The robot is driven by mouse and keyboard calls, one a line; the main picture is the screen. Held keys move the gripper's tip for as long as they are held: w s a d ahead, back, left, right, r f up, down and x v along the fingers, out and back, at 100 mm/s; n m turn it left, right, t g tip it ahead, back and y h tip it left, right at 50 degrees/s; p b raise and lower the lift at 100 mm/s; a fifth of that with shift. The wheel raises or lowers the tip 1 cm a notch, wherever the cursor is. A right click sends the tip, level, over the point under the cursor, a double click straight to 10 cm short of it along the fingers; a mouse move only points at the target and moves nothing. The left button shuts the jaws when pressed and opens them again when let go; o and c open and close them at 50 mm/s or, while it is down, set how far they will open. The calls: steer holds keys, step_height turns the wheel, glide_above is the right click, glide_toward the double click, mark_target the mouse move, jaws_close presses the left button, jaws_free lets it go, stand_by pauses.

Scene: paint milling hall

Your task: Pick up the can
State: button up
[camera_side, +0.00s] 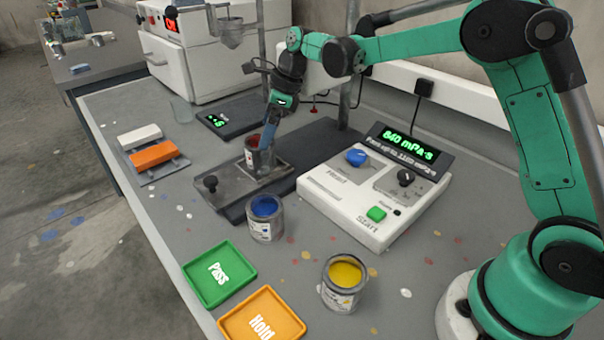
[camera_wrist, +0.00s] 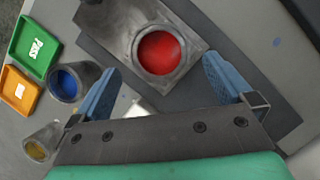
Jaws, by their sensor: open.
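A can of red paint (camera_side: 259,157) stands upright on a grey plate on the dark base of a stand. It also shows in the wrist view (camera_wrist: 165,55), seen from above. My gripper (camera_side: 268,135) is at this can, and its blue fingers partly cover it in the side view. In the wrist view my gripper (camera_wrist: 160,80) is open, with one finger on each side of the red can's near side. Whether the fingers touch it I cannot tell. A blue-paint can (camera_side: 265,218) and a yellow-paint can (camera_side: 342,284) stand on the bench, apart from the gripper.
A green Pass tray (camera_side: 215,299) and an orange Hold tray (camera_side: 285,312) lie at the front edge. A small scale (camera_side: 228,118) and white and orange blocks (camera_side: 154,155) are further back.

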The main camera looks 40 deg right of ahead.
mark_target(261, 153)
steer(key=x, duration=0.5)
steer(key=shift+f, duration=0.15)
steer(key=c, duration=1.4)
